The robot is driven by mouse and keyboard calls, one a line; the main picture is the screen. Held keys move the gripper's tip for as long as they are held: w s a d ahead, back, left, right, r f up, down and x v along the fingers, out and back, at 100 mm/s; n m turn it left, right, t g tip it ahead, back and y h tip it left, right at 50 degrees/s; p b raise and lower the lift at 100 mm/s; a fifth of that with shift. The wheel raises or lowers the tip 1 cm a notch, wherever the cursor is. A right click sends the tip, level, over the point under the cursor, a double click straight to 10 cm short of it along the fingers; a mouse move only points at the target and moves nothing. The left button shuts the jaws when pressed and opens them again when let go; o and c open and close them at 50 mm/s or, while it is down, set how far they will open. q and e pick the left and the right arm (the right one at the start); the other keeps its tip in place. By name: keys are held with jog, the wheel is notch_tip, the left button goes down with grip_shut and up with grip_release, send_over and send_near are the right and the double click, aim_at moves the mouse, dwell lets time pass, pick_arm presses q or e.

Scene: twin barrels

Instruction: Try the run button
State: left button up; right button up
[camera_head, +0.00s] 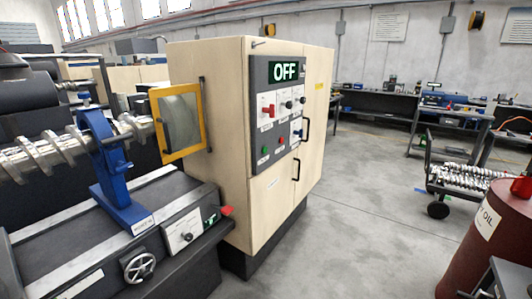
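A tall cream control cabinet (215,110) stands in the middle. Its grey panel (262,105) carries a display (283,71) reading OFF. Below the display are a red lever-like switch (268,111) and small dark knobs (289,104). Lower down are a green button (265,150), a red button (281,140) and a blue control (297,135). The small labels are too small to read, so I cannot tell which one is marked run. Neither of my grippers shows in this view.
A yellow-framed window (181,121) juts from the cabinet. A red-brown oil barrel (490,245) and a wheeled cart (438,190) stand right. Floor between is clear.

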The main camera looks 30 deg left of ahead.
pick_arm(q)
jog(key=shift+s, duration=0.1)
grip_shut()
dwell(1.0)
